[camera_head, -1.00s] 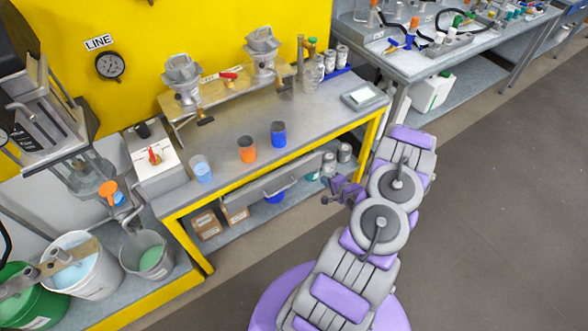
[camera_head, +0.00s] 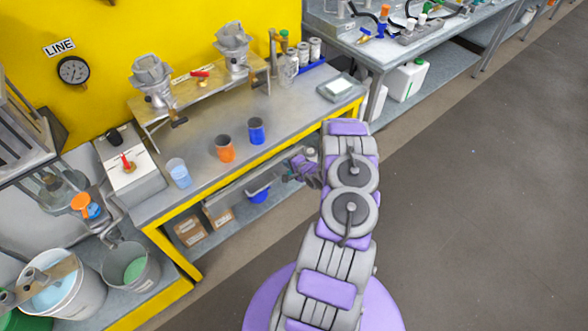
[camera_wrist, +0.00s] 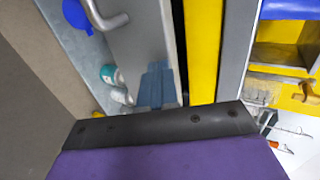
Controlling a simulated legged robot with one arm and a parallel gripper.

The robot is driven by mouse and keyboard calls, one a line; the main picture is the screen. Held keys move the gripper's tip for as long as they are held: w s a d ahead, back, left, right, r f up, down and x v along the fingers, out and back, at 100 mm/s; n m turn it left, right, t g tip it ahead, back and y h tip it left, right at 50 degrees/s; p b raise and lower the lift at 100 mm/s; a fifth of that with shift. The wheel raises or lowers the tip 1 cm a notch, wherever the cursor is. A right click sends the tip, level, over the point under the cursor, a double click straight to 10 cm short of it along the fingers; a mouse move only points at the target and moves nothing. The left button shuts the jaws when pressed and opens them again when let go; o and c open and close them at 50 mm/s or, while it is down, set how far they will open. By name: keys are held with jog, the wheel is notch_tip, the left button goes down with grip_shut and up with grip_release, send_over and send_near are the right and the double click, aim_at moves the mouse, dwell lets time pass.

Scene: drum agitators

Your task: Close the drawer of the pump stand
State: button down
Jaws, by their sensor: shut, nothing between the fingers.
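The pump stand (camera_head: 205,135) is a grey-topped table with a yellow frame. Its grey drawer (camera_head: 236,193) hangs under the top. In the wrist view the drawer front (camera_wrist: 140,45) runs beside the yellow rail (camera_wrist: 202,45), with a dark gap between them. The bar handle (camera_wrist: 108,20) is at the upper left there. My gripper (camera_head: 300,168) is at the right end of the drawer, below the tabletop edge. Its blue-grey fingers (camera_wrist: 157,82) are shut and empty, over the drawer front in the wrist view; I cannot tell whether they touch it. The drawer's inside is hidden.
Cups (camera_head: 226,148) and two pumps (camera_head: 232,48) stand on the tabletop. Cardboard boxes (camera_head: 190,231) and a blue container (camera_head: 259,196) are on the lower shelf. Buckets (camera_head: 132,265) stand at the lower left. The floor (camera_head: 480,220) at the right is clear.

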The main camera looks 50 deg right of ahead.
aim_at(280, 157)
jog(key=shift+w+a+r, duration=0.15)
jog(key=shift+w+a, duration=0.05)
jog(key=shift+d, duration=0.1)
jog(key=w, duration=0.2)
jog(key=w+d+p, duration=0.1)
jog(key=w, duration=0.1)
jog(key=shift+w+d, duration=0.1)
jog(key=shift+w+r+p, duration=0.1)
jog(key=shift+w+p, duration=0.1)
jog(key=shift+p, duration=0.1)
jog(key=shift+r, duration=0.1)
